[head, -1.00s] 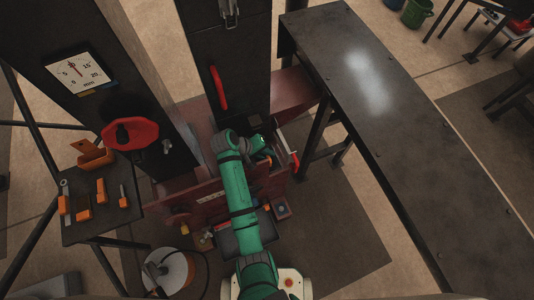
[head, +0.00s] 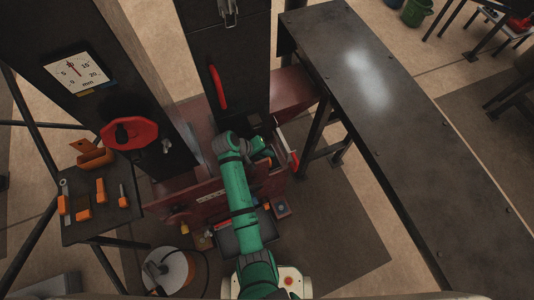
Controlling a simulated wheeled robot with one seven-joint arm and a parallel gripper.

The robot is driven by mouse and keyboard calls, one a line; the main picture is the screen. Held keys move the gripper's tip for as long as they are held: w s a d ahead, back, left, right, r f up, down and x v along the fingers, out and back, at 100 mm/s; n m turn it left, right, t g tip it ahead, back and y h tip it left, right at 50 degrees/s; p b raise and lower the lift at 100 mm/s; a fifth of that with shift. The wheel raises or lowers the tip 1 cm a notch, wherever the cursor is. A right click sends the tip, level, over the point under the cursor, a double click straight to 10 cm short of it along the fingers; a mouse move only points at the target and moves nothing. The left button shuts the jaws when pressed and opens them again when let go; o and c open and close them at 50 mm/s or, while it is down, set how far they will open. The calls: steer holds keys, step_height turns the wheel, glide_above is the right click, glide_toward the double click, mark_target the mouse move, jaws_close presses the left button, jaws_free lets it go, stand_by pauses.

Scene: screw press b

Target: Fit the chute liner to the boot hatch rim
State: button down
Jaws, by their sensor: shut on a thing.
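My green arm (head: 238,195) reaches forward over the dark red bed of the press (head: 190,200). Its wrist (head: 258,145) bends down to the right at the foot of the dark column. My gripper's fingers are hidden behind the wrist, so I cannot see what is between them. A small orange part shows just below the wrist. I cannot make out the chute liner or the boot hatch rim; the arm covers much of this area. A red-handled lever (head: 293,160) stands close to the right of the wrist.
A red handwheel (head: 130,133) and a dial gauge (head: 76,72) are at the left. A small shelf (head: 88,228) holds several orange tools. A long dark bench (head: 400,130) fills the right. A white round container (head: 170,272) stands at the lower left.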

steer(key=c, duration=1.7)
jaws_free()
steer(key=shift+f, duration=0.1)
steer(key=shift+s, duration=0.15)
steer(key=shift+a, duration=0.1)
steer(key=v, duration=1)
steer(key=shift+r, duration=0.45)
steer(key=shift+a, duration=0.1)
